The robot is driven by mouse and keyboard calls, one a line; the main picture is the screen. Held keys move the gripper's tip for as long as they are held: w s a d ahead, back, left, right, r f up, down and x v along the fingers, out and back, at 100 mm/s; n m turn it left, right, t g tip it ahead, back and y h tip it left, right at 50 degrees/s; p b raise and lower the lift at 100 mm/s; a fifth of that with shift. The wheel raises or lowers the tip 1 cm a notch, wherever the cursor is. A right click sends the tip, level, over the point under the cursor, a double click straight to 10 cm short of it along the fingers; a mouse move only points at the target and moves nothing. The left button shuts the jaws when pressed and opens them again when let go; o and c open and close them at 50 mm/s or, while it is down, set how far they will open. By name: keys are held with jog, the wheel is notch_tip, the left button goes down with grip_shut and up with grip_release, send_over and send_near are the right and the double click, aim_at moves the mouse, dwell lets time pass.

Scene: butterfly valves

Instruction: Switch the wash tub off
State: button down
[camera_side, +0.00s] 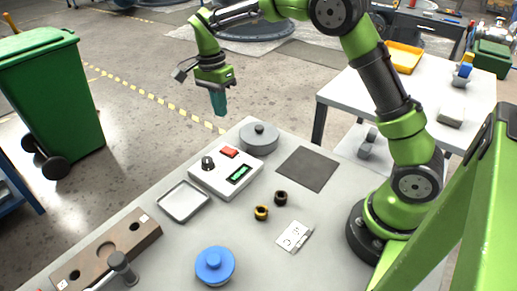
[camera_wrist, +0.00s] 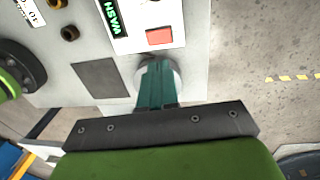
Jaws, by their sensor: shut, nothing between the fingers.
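A white control box (camera_side: 226,173) sits on the grey table. It carries a black knob (camera_side: 208,163), a red button (camera_side: 229,152) and a green-lit display (camera_side: 239,174). In the wrist view the display (camera_wrist: 112,16) reads "WASH" and the red button (camera_wrist: 159,36) is in plain sight. A round grey tub-like thing (camera_side: 259,138) with a small knob on top stands behind the box; my fingers partly hide it in the wrist view. My gripper (camera_side: 219,106) is shut and empty, pointing down, above the table's far edge and apart from the box. I cannot tell whether the button is pressed.
A dark square mat (camera_side: 307,169) lies right of the box, and a shallow tray (camera_side: 184,202) lies to its left. Two small rings (camera_side: 261,213), a label card (camera_side: 294,236), a blue round thing (camera_side: 215,265) and a brown block (camera_side: 108,251) are nearer the front.

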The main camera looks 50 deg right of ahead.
aim_at(232, 150)
notch_tip(232, 150, up, 3)
jog(key=shift+w+f, duration=0.1)
jog(key=shift+w, duration=0.05)
jog(key=shift+s+d, duration=0.1)
jog(key=shift+s, duration=0.4)
jog(key=f, duration=0.4)
jog(key=s+f, duration=0.1)
jog(key=f, duration=0.8)
jog(key=shift+s+f, duration=0.35)
